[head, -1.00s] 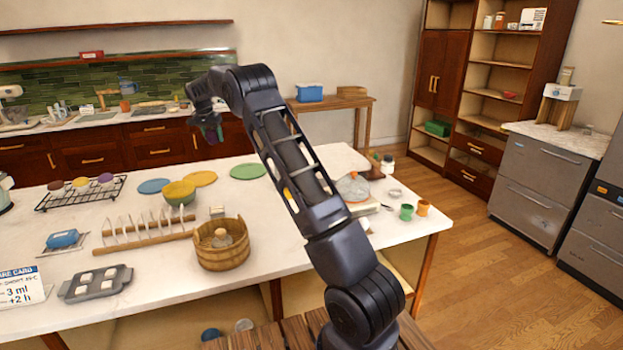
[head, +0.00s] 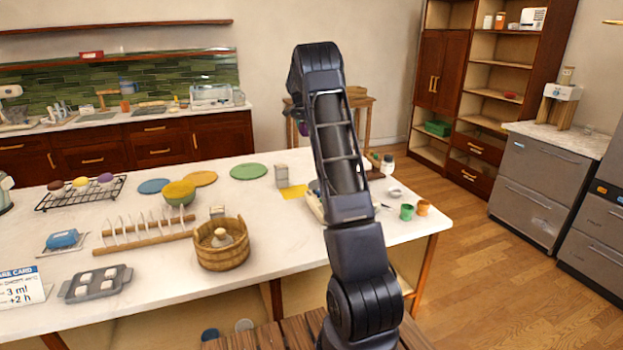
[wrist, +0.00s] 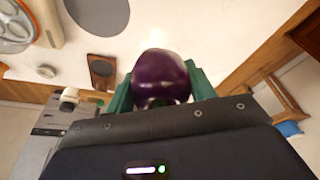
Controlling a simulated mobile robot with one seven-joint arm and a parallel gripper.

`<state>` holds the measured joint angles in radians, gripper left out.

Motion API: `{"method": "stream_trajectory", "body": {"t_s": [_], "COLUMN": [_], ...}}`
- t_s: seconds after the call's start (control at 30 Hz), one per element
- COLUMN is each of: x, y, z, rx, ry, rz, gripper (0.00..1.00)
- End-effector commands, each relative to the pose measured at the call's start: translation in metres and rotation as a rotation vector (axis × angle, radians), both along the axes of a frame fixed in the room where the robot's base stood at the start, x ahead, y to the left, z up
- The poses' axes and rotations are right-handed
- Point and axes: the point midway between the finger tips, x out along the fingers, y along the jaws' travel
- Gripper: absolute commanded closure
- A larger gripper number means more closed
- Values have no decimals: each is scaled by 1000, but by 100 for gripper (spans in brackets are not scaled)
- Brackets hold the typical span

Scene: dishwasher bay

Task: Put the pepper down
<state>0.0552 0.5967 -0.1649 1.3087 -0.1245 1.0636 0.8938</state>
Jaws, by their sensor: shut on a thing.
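The pepper (wrist: 160,72) is dark purple and glossy in the wrist view. My gripper (wrist: 160,90) is shut on it, with one green finger on each side. The pepper is held in the air with the pale counter in view beyond it. In the head view a small purple patch of the pepper (head: 303,128) shows at the left side of my arm. My arm hides most of the gripper there.
The white island (head: 270,215) carries a wooden tub (head: 222,258), a peg rack (head: 140,237), a yellow square (head: 294,191), a grey block (head: 282,176), a green cup (head: 406,212) and an orange cup (head: 423,208). Coloured discs lie along its back. Bare top shows between the tub and yellow square.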

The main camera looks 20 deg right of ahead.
Motion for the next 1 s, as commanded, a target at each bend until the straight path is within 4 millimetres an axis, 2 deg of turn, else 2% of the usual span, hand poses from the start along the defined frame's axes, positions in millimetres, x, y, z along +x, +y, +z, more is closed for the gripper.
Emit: {"method": "stream_trajectory", "body": {"t_s": [0.03, 0.1, 0.27, 0.8, 1.0], "x": [-4, -8, -12, -12, -11], "y": [-11, -19, -27, -27, -27], "z": [0, 0, -10, -123, -152], "rx": [0, 1, 1, 1, 1], "ry": [0, -1, 2, 3, 2], "rz": [-12, -23, -30, -31, -30], "gripper": [71, 71, 71, 71, 71]}}
